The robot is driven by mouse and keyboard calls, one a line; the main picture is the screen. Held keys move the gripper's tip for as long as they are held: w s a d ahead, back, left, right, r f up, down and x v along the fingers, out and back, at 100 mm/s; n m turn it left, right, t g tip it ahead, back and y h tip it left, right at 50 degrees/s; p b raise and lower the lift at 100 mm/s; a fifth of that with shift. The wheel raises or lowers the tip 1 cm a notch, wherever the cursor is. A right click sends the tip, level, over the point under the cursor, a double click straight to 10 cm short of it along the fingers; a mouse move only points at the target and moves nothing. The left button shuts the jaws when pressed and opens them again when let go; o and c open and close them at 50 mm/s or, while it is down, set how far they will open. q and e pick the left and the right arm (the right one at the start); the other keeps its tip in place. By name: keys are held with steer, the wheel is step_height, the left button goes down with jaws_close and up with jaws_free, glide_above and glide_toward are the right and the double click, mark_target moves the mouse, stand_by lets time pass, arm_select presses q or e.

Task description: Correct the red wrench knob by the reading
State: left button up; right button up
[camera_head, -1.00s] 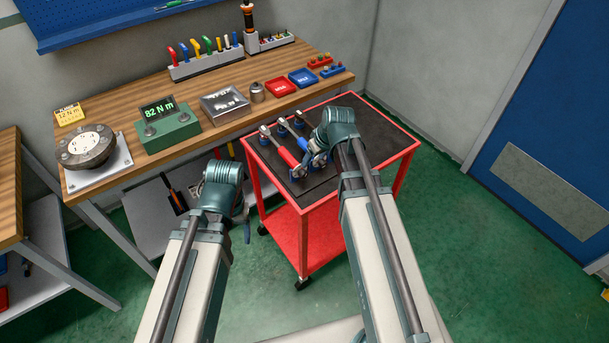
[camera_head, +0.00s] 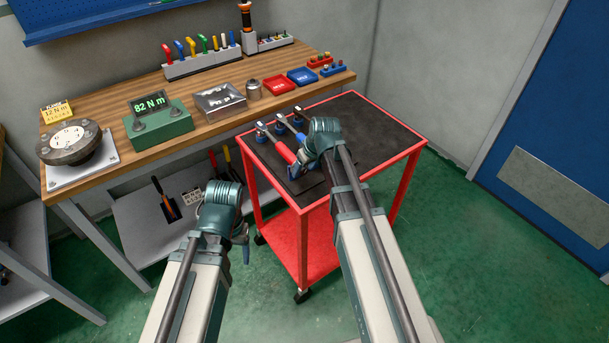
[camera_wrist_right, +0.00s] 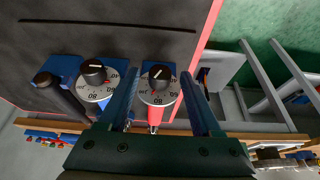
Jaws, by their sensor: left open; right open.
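The red wrench (camera_head: 284,152) lies on the cart's dark top, and my right arm partly hides its near end. In the right wrist view its round black knob (camera_wrist_right: 159,75) has a white pointer line and sits on a pale numbered dial. My right gripper (camera_wrist_right: 160,80) is open, one finger on each side of that dial; I cannot tell whether they touch it. A green tester (camera_head: 158,125) on the bench reads 82 N m. My left gripper (camera_head: 242,236) is in front of the cart's left side, open, its fingers partly hidden.
A blue-handled wrench (camera_head: 291,128) and a dark-handled wrench lie beside the red one. The red cart (camera_head: 420,150) has clear top space at right.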

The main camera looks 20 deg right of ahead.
steer(key=shift+f, duration=0.15)
jaws_close()
steer(key=shift+w+d, duration=0.1)
stand_by(0.3)
steer(key=shift+w+d+f+m+g+y+b, duration=0.15)
steer(key=shift+g+y+b, duration=0.1)
steer(key=shift+y, duration=0.3)
steer(key=shift+s+d+m+g+y+b, duration=0.15)
steer(key=shift+g+y, duration=0.1)
steer(key=shift+y, duration=0.3)
steer(key=shift+w+f+g+y+b, duration=0.1)
steer(key=shift+g+y+b, duration=0.2)
steer(key=shift+y+b, duration=0.65)
steer(key=shift+d+m+y, duration=0.1)
steer(key=shift+m+y, duration=0.2)
steer(key=shift+y, duration=0.25)
